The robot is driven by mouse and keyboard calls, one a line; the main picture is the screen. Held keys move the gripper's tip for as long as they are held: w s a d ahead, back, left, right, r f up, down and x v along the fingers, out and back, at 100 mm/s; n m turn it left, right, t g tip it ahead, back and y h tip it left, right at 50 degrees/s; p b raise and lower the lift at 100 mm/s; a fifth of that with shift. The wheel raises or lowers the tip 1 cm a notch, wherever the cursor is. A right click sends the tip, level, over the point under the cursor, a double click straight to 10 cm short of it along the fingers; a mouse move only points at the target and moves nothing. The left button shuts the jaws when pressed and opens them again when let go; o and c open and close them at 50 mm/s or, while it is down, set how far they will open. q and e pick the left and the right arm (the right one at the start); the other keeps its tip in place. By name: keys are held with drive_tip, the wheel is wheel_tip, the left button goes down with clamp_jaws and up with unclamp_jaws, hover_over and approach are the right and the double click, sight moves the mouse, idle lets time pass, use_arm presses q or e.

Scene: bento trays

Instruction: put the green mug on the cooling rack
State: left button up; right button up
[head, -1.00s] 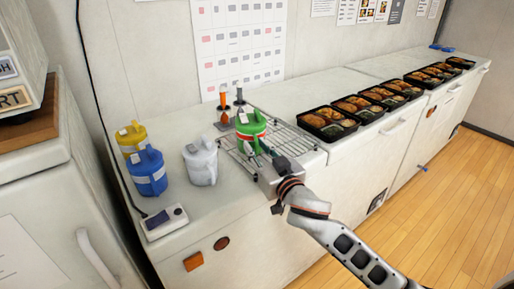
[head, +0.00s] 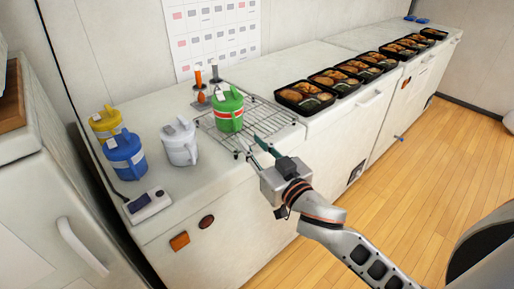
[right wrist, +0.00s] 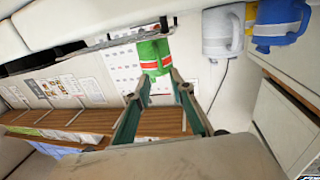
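The fingers show spread in the right wrist view (right wrist: 159,78). My left gripper is not in view.
White (head: 180,142), blue (head: 126,156) and yellow (head: 104,124) mugs stand left of the rack. A small device (head: 149,205) lies at the counter's front left. Orange and grey handled items (head: 206,85) stand behind the rack. Several filled bento trays (head: 304,98) line the counter to the right.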

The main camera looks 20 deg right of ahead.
drive_tip(key=s+f+n+g, duration=0.1)
drive_tip(key=s+f+g, duration=0.1)
drive_tip(key=s+f, duration=0.5)
drive_tip(key=s+f+g, duration=0.2)
drive_tip(key=s+f, duration=0.5)
drive_tip(key=f, duration=1)
drive_tip(key=s+f+n+g, duration=0.1)
drive_tip(key=s+f+g, duration=0.2)
drive_tip(key=s+f, duration=0.5)
wheel_tip(320, 180, down, 4)
drive_tip(key=shift+d+n, duration=0.3)
drive_tip(key=shift+d, duration=0.15)
drive_tip(key=shift+s+a+r+p, duration=0.15)
drive_tip(key=shift+r+p, duration=0.25)
drive_tip(key=shift+p, duration=0.2)
drive_tip(key=shift+s+a+r+p, duration=0.15)
drive_tip(key=shift+r+p, duration=0.25)
drive_tip(key=shift+p, duration=0.2)
